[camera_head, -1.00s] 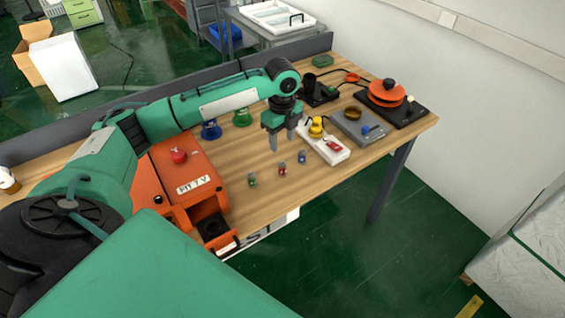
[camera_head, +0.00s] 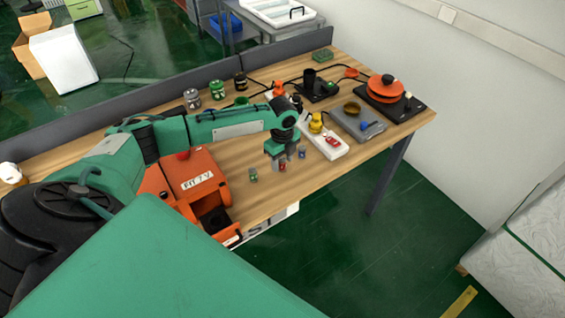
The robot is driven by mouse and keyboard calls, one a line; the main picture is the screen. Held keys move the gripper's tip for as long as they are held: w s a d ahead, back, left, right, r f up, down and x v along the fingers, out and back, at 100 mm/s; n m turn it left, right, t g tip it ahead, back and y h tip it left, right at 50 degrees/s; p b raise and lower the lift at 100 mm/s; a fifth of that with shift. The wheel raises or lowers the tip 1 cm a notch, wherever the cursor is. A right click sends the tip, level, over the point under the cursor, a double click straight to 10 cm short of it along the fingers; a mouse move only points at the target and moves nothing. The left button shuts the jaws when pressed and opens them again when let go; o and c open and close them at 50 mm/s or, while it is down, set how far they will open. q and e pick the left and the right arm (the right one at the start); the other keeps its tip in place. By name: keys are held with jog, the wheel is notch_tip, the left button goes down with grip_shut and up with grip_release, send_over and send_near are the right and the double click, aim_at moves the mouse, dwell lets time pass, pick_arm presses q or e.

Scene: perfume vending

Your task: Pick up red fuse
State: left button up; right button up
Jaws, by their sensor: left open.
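The small red fuse (camera_head: 282,165) stands on the wooden table near its front edge, in the middle of a short row. A green fuse (camera_head: 253,175) stands to its left and a blue one (camera_head: 302,153) to its right. My left gripper (camera_head: 281,164) points down with its fingers open around the red fuse. The fingers partly hide it, and I cannot tell whether they touch it. My right gripper is out of view.
An orange machine (camera_head: 192,180) with a red knob stands left of the fuses. A white device (camera_head: 326,143) with a red part lies to the right, beside a grey device (camera_head: 357,124). Several jars stand behind my left arm.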

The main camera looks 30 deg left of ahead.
pick_arm(q)
grip_shut()
jog(key=shift+r, duration=0.1)
